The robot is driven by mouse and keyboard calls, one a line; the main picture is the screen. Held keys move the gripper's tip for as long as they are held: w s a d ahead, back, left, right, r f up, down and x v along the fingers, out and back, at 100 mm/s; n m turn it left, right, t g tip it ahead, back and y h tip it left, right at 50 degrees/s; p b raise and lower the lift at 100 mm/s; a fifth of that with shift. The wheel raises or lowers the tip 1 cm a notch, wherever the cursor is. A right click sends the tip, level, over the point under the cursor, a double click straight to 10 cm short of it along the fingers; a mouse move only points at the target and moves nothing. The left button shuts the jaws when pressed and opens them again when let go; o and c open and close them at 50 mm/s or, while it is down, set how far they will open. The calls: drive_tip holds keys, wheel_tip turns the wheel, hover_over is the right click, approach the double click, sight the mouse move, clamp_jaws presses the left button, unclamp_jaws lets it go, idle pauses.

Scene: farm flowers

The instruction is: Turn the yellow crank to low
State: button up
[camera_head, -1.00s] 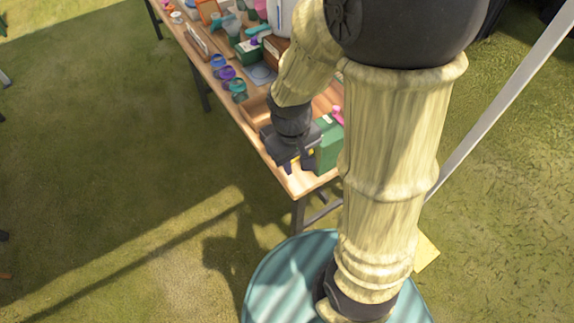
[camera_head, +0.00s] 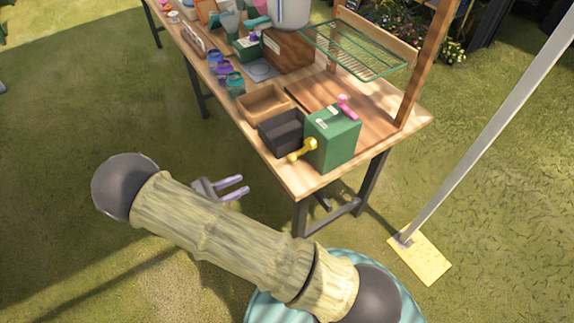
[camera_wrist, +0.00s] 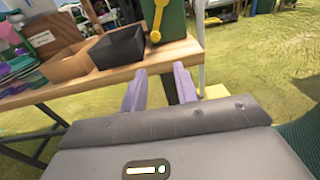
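The yellow crank (camera_head: 302,150) is on the side of a green box (camera_head: 334,138) at the near end of the wooden table. In the head view its arm slants down to the left, ending in a round knob. The box also has a pink handle (camera_head: 347,107) near its top. In the wrist view the crank (camera_wrist: 155,25) hangs down the box's face (camera_wrist: 171,18) with its knob low. My gripper (camera_head: 243,187) is open and empty, off the table's edge, left of and below the crank. Its two purple fingers (camera_wrist: 160,85) are spread apart, apart from the crank.
A black bin (camera_head: 281,133) stands left of the green box, touching or close to it. A wooden tray (camera_head: 262,102), several jars and a green wire rack (camera_head: 360,50) are farther back. A metal pole (camera_head: 480,140) stands at right. Grass in front of the table is clear.

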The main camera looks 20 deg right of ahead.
sight(287, 167)
drive_tip(key=shift+a+f+n+t, duration=0.15)
drive_tip(key=shift+a+n+t, duration=0.15)
drive_tip(key=shift+a+t, duration=0.1)
drive_tip(key=p+x, duration=0.2)
drive_tip(key=x, duration=1.5)
drive_tip(key=shift+w+d, duration=0.1)
drive_tip(key=shift+d, duration=0.15)
clamp_jaws()
